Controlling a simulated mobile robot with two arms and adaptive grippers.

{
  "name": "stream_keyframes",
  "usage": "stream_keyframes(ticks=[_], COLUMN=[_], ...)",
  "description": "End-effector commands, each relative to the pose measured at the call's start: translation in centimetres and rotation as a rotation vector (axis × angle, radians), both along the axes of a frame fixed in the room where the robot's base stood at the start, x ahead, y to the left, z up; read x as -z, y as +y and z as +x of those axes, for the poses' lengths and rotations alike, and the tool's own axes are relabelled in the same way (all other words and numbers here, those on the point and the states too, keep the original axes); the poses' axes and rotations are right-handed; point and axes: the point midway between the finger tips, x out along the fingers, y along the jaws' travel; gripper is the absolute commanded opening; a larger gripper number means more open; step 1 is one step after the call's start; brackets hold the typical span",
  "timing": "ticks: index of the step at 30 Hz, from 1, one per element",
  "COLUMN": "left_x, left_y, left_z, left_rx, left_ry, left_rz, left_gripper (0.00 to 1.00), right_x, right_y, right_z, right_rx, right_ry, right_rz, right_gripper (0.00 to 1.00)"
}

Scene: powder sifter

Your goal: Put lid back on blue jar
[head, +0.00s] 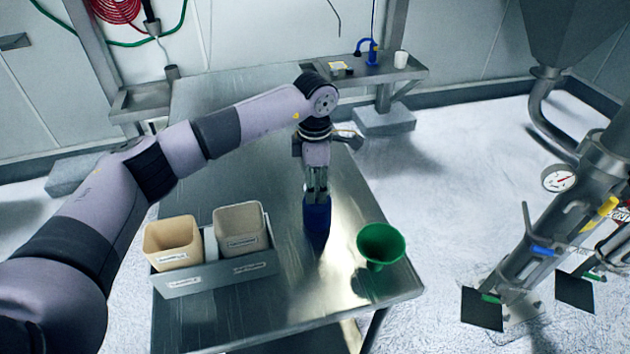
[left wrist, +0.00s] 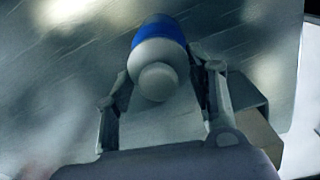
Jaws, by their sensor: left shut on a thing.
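The blue jar (head: 317,218) stands upright on the steel table, left of the green funnel. My left gripper (head: 317,194) points straight down at the jar's top. In the left wrist view, the white lid (left wrist: 158,68) with its round knob lies between the fingers, with the blue jar (left wrist: 160,30) showing behind it. My left gripper is shut on the lid. The lid is at the jar's mouth, but I cannot tell whether it is fully seated. In the head view the fingers hide the lid. My right gripper is not in view.
A grey holder (head: 215,284) with two beige bins (head: 173,243) stands left of the jar. A green funnel (head: 381,245) stands close on the right, near the table's edge. The table (head: 215,320) is clear in front and behind. Large steel equipment (head: 560,215) stands at right.

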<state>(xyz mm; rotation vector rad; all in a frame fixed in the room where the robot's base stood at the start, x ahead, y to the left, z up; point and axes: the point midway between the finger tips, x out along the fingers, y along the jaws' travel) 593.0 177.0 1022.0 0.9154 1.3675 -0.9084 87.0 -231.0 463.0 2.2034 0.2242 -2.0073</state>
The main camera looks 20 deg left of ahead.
Motion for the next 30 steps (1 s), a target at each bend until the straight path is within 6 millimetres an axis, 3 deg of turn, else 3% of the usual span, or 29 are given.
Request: stream_keyframes(ticks=[30], left_x=[-0.04], left_y=[0.00], left_z=[-0.01], left_rx=[0.000], left_ry=[0.000], left_rz=[0.000], left_gripper=[0.36], right_x=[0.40], right_y=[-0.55], right_z=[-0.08], right_rx=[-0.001], right_ry=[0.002], right_rz=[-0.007], right_gripper=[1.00])
